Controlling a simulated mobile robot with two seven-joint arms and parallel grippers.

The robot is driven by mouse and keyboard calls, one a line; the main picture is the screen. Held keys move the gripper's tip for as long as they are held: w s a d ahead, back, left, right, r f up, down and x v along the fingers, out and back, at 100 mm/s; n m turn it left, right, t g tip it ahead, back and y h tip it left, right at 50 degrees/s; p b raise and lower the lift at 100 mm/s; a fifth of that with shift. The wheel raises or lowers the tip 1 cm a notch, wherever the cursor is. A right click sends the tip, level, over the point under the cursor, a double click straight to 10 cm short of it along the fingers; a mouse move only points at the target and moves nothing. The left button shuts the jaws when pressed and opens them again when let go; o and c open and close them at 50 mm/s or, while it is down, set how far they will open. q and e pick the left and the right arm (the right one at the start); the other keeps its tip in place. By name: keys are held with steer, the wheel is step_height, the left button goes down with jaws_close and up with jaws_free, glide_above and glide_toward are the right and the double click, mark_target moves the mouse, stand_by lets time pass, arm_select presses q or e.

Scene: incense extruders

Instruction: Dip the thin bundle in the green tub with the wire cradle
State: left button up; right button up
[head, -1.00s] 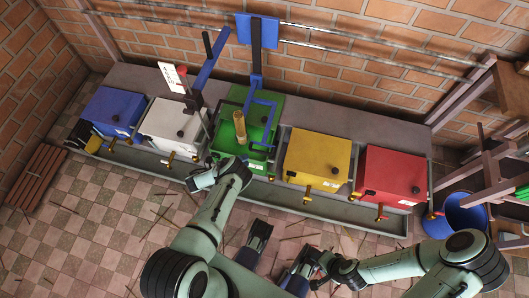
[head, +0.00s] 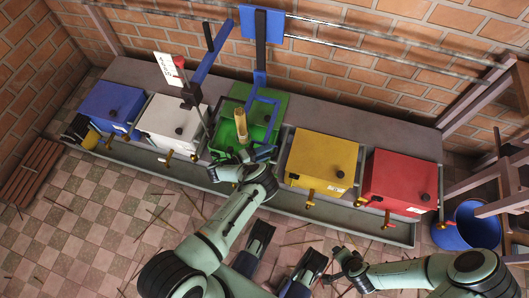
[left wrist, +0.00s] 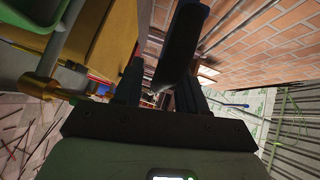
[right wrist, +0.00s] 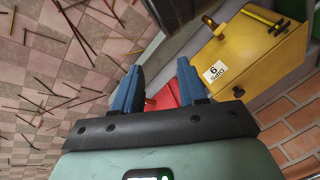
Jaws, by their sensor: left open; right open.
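The open green tub (head: 222,140) sits mid-row between the white and yellow boxes. A thin tan bundle (head: 240,124) stands nearly upright at it; its lower end is hard to make out. A blue wire-like frame (head: 276,110), likely the cradle, hangs beside the bundle from a blue lever arm. My left gripper (head: 262,153) is open at the tub's front right edge, just below the frame. In the left wrist view a dark blue bar (left wrist: 180,45) shows close to the open fingers; I cannot tell whether they touch it. My right gripper (right wrist: 162,85) is open and empty.
White (head: 170,122), blue (head: 110,105), yellow (head: 322,160) and red (head: 400,180) boxes with brass taps line the trough. A white sign (head: 166,70) stands behind the white box. A blue bucket (head: 465,225) is at right. Thin sticks litter the tiled floor.

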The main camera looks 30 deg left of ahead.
arm_select(q)
jaws_close()
step_height(320, 180, down, 5)
steer(key=shift+s+f+b, duration=0.1)
steer(key=shift+b, duration=1.15)
arm_select(e)
steer(key=s+f+g, duration=0.1)
steer(key=s+f, duration=0.3)
steer(key=s, duration=0.1)
steer(key=shift+d+f+g, duration=0.25)
steer(key=shift+d+g, duration=0.15)
arm_select(q)
jaws_free()
arm_select(e)
steer(key=shift+w, duration=0.1)
